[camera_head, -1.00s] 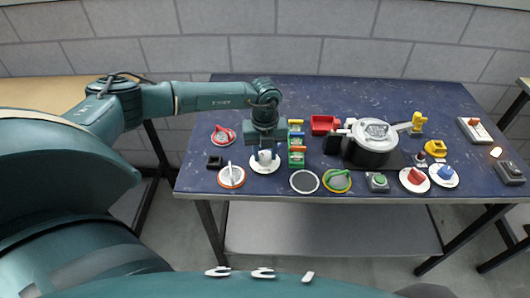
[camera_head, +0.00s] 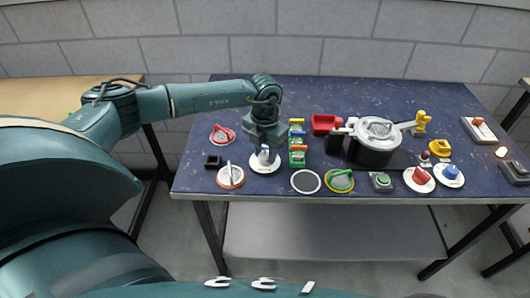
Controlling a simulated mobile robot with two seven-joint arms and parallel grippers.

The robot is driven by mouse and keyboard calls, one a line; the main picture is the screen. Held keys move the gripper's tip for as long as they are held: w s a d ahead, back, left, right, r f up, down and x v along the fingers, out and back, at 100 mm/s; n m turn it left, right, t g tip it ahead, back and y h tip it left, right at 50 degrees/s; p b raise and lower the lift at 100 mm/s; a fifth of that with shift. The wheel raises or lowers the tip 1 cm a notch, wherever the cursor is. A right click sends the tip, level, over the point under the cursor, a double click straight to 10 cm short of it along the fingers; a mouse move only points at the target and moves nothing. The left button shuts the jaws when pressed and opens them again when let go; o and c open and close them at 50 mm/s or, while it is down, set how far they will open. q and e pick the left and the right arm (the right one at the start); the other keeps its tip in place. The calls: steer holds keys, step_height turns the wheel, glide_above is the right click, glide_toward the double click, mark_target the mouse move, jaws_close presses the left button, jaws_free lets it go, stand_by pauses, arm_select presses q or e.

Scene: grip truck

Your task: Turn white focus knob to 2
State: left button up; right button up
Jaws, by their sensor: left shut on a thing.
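The white focus knob (camera_head: 257,164) is on a round white dial near the table's front edge, left of centre. My left gripper (camera_head: 264,150) is directly above it, pointing down, with its fingers shut on the knob. The gripper is rotated at an angle to the table edge. The gripper hides much of the knob, and the dial's numbers are too small to read. My right gripper is not in view.
A white-handled dial with an orange rim (camera_head: 231,176) is close on the left, with a red knob (camera_head: 222,134) behind it. A pot-like black and silver device (camera_head: 374,143) stands farther right.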

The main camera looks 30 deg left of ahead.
mark_target(265, 155)
arm_select(q)
steer(key=shift+m, duration=0.3)
steer(key=shift+r, duration=0.1)
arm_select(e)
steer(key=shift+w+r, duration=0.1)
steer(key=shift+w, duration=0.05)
arm_select(q)
steer(key=o, duration=1)
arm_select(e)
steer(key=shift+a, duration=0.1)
arm_select(q)
step_height(265, 155, up, 13)
steer(key=shift+r+b, duration=0.1)
steer(key=shift+b, duration=0.45)
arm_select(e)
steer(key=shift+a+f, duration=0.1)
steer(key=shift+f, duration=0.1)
